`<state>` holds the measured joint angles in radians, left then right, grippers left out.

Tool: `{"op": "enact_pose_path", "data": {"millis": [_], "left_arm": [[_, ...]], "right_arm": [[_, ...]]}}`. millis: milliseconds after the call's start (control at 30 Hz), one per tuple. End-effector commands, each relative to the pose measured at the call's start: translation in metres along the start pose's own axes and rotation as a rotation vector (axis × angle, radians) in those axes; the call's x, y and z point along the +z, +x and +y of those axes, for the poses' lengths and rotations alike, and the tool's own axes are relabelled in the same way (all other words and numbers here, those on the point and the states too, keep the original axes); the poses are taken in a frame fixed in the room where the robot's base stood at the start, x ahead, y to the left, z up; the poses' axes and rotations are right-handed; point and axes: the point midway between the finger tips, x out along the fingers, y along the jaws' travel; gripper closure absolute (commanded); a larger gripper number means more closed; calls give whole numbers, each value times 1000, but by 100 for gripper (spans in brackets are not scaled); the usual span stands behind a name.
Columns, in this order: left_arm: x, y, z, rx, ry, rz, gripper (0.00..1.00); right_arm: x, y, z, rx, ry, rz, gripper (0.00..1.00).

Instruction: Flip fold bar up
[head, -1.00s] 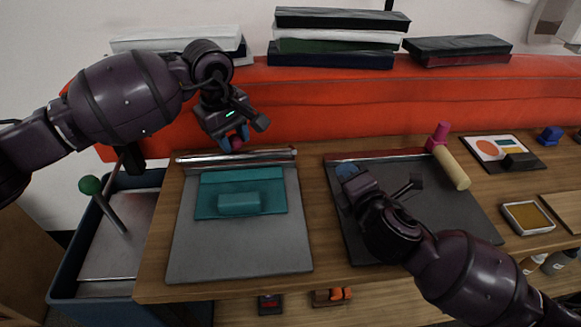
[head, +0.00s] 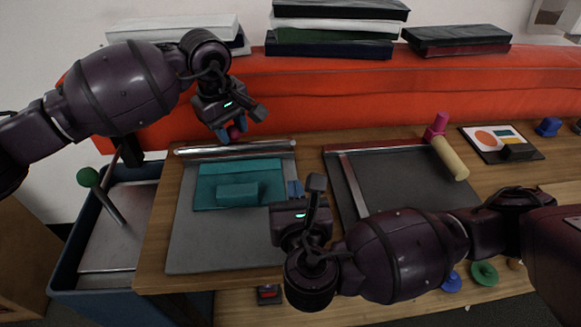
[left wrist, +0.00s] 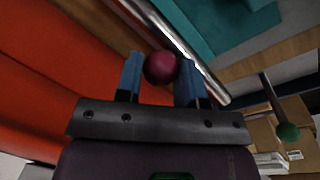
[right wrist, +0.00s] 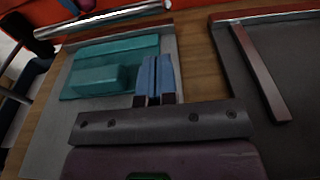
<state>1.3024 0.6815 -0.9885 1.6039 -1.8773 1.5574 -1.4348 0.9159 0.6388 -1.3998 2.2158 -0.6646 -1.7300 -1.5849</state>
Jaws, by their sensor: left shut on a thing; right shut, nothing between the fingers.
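A shiny metal bar (head: 262,147), which I take as the fold bar, lies along the back edge of the left grey board (head: 215,247). It also shows in the left wrist view (left wrist: 212,86) and right wrist view (right wrist: 125,17). My left gripper (head: 235,131) is shut on a dark red ball knob (left wrist: 160,67) at the bar. A teal sheet (head: 207,180) with a raised teal block (head: 237,193) lies on the board in front of the bar. My right gripper (head: 294,188) is shut and empty above the board's right edge, beside the teal sheet.
A dark board (head: 405,188) with a slanting metal strip (head: 353,185) stands to the right, with a cream roller (head: 450,158) at its corner. A blue bin (head: 75,250) with a green-knobbed lever (head: 88,178) is at left. An orange bench (head: 380,95) runs behind.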

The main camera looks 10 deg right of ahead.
Motion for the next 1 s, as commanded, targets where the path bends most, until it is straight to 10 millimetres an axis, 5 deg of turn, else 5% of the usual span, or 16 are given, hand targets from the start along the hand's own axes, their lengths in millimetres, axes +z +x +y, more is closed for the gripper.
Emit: {"op": "enact_pose_path", "data": {"millis": [600, 1000], "left_arm": [[4, 7, 2, 2, 5, -11, 100], [4, 7, 2, 2, 5, -11, 100]], "right_arm": [[-3, 86, -1, -2, -1, 2, 100], [-3, 98, 0, -1, 1, 4, 100]]}}
